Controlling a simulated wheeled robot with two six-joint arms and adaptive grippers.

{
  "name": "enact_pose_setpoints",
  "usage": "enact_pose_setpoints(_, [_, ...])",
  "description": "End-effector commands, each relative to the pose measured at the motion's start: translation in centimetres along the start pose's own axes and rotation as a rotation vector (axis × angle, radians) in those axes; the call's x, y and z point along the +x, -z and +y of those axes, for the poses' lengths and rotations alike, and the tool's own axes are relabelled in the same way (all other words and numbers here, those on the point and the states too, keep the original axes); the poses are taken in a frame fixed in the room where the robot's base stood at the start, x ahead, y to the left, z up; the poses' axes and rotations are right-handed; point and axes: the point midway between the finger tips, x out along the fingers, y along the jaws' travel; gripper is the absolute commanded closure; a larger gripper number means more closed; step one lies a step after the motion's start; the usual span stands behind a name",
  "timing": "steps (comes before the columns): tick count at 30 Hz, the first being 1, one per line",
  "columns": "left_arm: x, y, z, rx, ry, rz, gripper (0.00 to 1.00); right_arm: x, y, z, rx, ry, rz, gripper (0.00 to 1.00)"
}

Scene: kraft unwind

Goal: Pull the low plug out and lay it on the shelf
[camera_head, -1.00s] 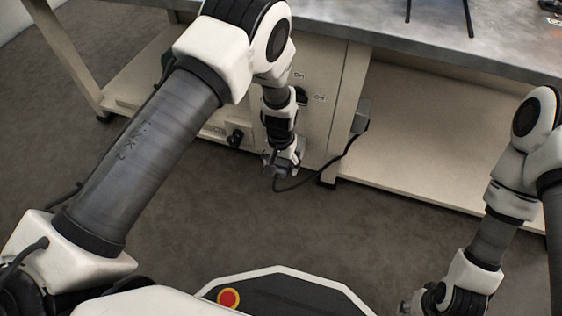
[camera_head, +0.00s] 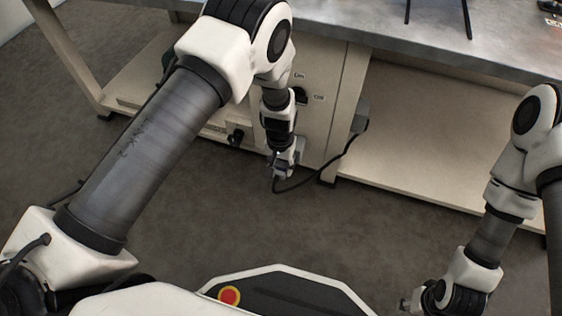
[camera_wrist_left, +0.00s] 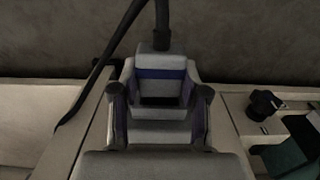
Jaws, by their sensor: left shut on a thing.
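My left gripper (camera_head: 285,168) points down at the low front of the cream cabinet (camera_head: 338,95). It is shut on the grey plug (camera_wrist_left: 161,60), which shows a blue band between the fingers in the left wrist view. A black cable (camera_head: 318,176) runs from the plug and curves up to a grey box on the cabinet's right side. The gripper hides the plug's front, so I cannot tell whether it is seated in a socket. The shelf (camera_head: 440,175) is the pale low board right of the cabinet. My right gripper (camera_head: 408,303) is low at the right; its fingers are unclear.
The grey box (camera_head: 361,117) sticks out of the cabinet's side. A black knob (camera_head: 235,137) is left of my gripper, and a black switch (camera_head: 301,96) is above it. The metal worktop (camera_head: 450,45) overhangs the shelf. The visible shelf top is clear.

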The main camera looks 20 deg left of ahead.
Motion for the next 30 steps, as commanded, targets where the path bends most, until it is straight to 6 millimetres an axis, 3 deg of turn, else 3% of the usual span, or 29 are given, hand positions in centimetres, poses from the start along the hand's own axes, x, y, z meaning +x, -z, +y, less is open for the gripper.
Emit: enact_pose_setpoints(30, [-0.4, -4.2, 0.0, -0.001, 0.001, 0.001, 1.0, -6.5, -0.1, -0.1, -0.008, 0.001, -0.005, 0.6])
